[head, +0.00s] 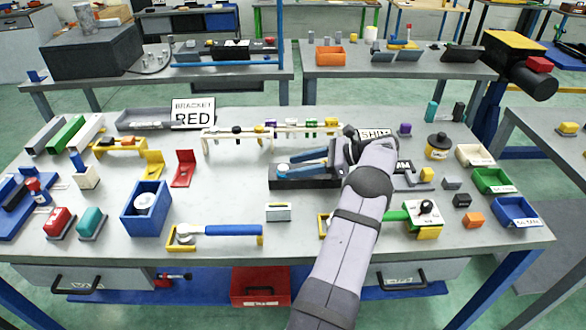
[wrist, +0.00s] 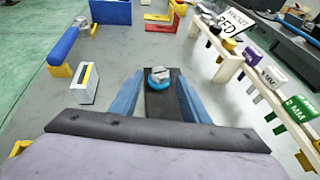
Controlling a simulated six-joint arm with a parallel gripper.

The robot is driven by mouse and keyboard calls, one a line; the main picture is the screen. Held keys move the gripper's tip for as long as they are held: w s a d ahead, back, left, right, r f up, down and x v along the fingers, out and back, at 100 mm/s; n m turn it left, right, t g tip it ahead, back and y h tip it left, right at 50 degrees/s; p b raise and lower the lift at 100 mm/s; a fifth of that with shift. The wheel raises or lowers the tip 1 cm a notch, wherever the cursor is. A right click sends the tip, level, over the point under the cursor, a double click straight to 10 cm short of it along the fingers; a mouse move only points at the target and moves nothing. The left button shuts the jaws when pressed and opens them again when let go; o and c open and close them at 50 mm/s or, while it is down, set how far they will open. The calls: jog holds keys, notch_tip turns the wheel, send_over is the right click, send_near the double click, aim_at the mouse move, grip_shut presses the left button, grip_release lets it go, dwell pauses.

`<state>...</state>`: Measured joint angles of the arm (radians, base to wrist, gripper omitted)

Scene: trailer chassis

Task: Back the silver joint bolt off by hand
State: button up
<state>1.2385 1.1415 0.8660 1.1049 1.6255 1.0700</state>
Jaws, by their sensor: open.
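The silver joint bolt (wrist: 160,74) sits upright on a blue ring on top of a dark bar in the wrist view. In the head view the bolt (head: 283,168) shows small at the left end of the dark block (head: 300,184). My gripper (wrist: 158,84) is open, with one blue finger on each side of the bar and the bolt between or just beyond the tips. I cannot tell whether either finger touches it. In the head view my gripper (head: 287,167) reaches in from the right, and my arm covers the block's right end.
A cream rack with coloured tags (head: 272,131) stands close behind the block. A small silver box (head: 278,212) and a blue-handled tool in a yellow holder (head: 220,231) lie in front. A blue box (head: 146,209) stands to the left.

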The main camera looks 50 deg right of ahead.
jog(key=shift+b+v, duration=0.45)
jog(key=shift+v, duration=2.1)
